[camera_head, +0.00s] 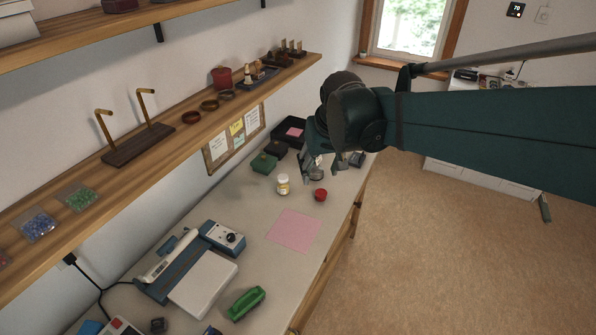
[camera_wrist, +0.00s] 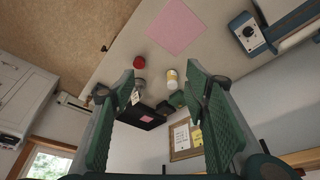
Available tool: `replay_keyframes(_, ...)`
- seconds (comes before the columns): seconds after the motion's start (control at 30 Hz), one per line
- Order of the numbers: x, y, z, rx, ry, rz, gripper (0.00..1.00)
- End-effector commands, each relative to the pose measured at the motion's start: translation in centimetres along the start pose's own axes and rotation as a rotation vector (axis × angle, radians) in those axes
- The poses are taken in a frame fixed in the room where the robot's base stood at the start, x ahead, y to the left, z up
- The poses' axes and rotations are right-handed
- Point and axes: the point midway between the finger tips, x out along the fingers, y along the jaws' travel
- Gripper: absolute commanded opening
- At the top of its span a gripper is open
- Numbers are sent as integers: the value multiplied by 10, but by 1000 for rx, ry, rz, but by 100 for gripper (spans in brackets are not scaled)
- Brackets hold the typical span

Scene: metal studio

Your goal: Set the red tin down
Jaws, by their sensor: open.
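A small round red tin (camera_head: 320,194) stands on the pale workbench (camera_head: 262,262), near its front edge. It also shows in the wrist view (camera_wrist: 138,62), beyond the tip of the left-hand finger and apart from it. My gripper (camera_head: 314,172) is over the far part of the bench, just behind the red tin in the head view. In the wrist view my gripper (camera_wrist: 161,75) has its two green fingers wide apart with nothing held between them. A larger red lidded container (camera_head: 222,77) stands on the wall shelf.
A white bottle with a yellow label (camera_head: 283,185) stands close to the red tin. A pink sheet (camera_head: 293,231) lies flat and bare on the bench. A green box (camera_head: 263,164) and a black tray (camera_head: 290,132) are behind.

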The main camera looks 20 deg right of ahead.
Motion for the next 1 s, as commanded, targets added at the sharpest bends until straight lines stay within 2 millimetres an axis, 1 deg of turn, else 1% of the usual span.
replay_keyframes(0.03,-6,-2,9,-4,10,-1,46)
replay_keyframes(0.3,-29,-11,46,-21,69,-8,46)
replay_keyframes(0.5,-41,-17,73,-33,113,-14,46)
replay_keyframes(0.7,-50,-22,101,-45,157,-20,46)
replay_keyframes(1.0,-57,-28,142,-62,220,-30,46)
